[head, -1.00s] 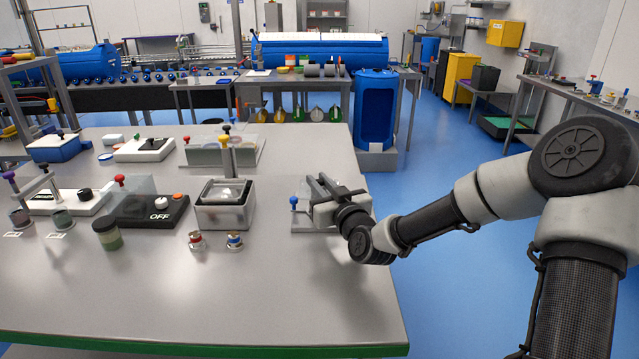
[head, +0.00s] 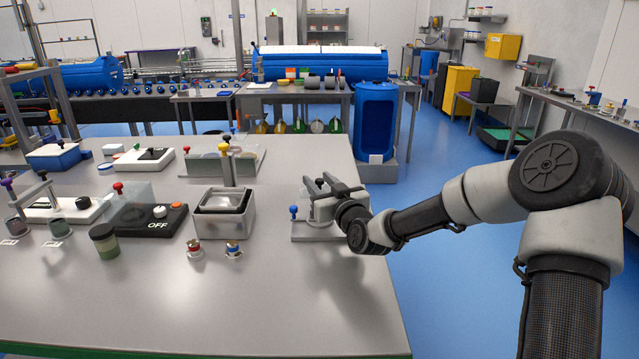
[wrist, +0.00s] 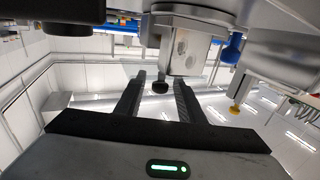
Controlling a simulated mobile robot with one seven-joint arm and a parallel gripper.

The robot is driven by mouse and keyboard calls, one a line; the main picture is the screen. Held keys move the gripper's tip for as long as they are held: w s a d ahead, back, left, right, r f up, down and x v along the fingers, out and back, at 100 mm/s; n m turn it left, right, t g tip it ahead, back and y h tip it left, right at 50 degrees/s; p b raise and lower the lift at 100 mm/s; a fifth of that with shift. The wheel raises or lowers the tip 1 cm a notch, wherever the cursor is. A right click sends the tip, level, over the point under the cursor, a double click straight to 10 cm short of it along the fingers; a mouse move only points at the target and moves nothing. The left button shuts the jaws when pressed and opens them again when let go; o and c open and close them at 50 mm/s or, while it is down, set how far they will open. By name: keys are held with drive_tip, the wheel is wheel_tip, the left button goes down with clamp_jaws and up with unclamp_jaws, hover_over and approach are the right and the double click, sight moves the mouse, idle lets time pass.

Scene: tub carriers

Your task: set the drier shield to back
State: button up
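My gripper (head: 317,184) is over a grey-based unit (head: 300,232) at the right side of the table. The unit has a blue knob (head: 293,211) on its left. In the wrist view my gripper (wrist: 158,80) is open, its two dark fingers apart. A small black knob (wrist: 160,87) shows between them, below a pale metal block (wrist: 186,50); I cannot tell whether they touch. The blue knob also shows in the wrist view (wrist: 232,47). No part is clearly labelled as the drier shield. My gripper and wrist hide much of the unit.
Left of my gripper are a square metal tub (head: 222,219) with a tall yellow-knobbed handle, a black OFF box (head: 150,222), a dark-lidded jar (head: 104,241) and two small capped posts. The front of the table (head: 200,310) is clear.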

drive_tip(key=shift+s, duration=0.1)
drive_tip(key=p+v, duration=0.1)
drive_tip(key=v, duration=1.6)
drive_tip(key=shift+p, duration=0.3)
